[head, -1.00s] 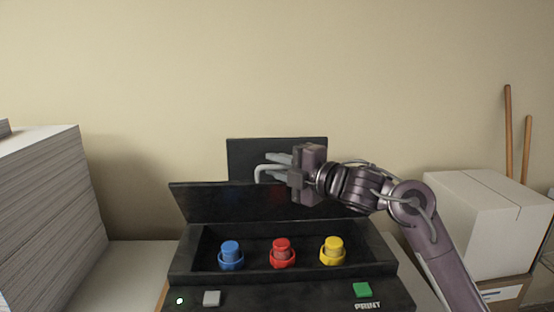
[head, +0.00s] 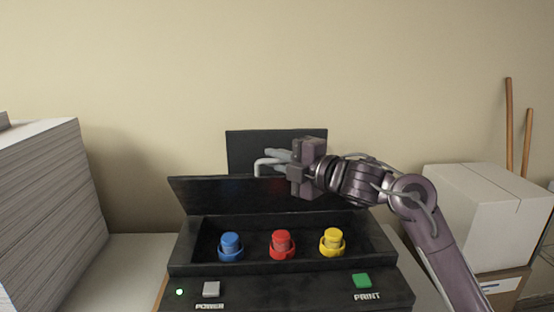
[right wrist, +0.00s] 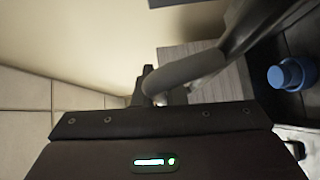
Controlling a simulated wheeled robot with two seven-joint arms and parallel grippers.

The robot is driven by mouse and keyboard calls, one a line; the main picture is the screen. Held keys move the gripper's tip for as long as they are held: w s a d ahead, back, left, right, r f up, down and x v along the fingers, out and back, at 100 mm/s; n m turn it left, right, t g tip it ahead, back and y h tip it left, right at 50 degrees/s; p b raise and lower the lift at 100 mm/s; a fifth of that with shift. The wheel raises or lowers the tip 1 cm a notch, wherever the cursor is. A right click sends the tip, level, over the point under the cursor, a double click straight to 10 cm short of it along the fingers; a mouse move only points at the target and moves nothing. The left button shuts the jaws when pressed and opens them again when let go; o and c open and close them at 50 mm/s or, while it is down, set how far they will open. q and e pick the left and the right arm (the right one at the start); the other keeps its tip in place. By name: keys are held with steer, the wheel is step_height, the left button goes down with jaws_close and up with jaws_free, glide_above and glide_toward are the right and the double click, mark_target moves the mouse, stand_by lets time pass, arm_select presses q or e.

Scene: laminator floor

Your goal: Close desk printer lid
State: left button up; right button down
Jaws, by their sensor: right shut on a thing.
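The black desk printer (head: 290,285) stands in front of me. Its lid (head: 215,195) is raised at the back, tilted up above the open bay. Blue (head: 230,246), red (head: 281,245) and yellow (head: 332,242) ink bottles stand in the bay. My right gripper (head: 268,167) is at the lid's upper edge, shut on the lid; the exact contact is partly hidden. In the right wrist view, a curved grey finger (right wrist: 190,75) lies beside a dark slanting part, and the blue bottle (right wrist: 288,74) is at the right. My left gripper is not in view.
A tall paper stack (head: 45,210) stands at the left. A dark upright panel (head: 250,150) is behind the lid. White boxes (head: 480,215) are at the right. The printer front has a grey power button (head: 211,289) and green print button (head: 362,281).

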steer(key=shift+s+f+b, duration=0.35)
steer(key=shift+s+f, duration=0.05)
steer(key=shift+f, duration=0.1)
steer(key=s+f+n+t+y+b, duration=0.1)
steer(key=s+f+b, duration=0.6)
steer(key=b, duration=0.9)
steer(key=shift+s+f+n+t+y+b, duration=0.2)
steer(key=shift+s+n+t+y+b, duration=0.25)
steer(key=shift+n+y, duration=0.55)
steer(key=shift+s, duration=0.1)
steer(key=c, duration=1.8)
jaws_free()
steer(key=shift+o, duration=0.2)
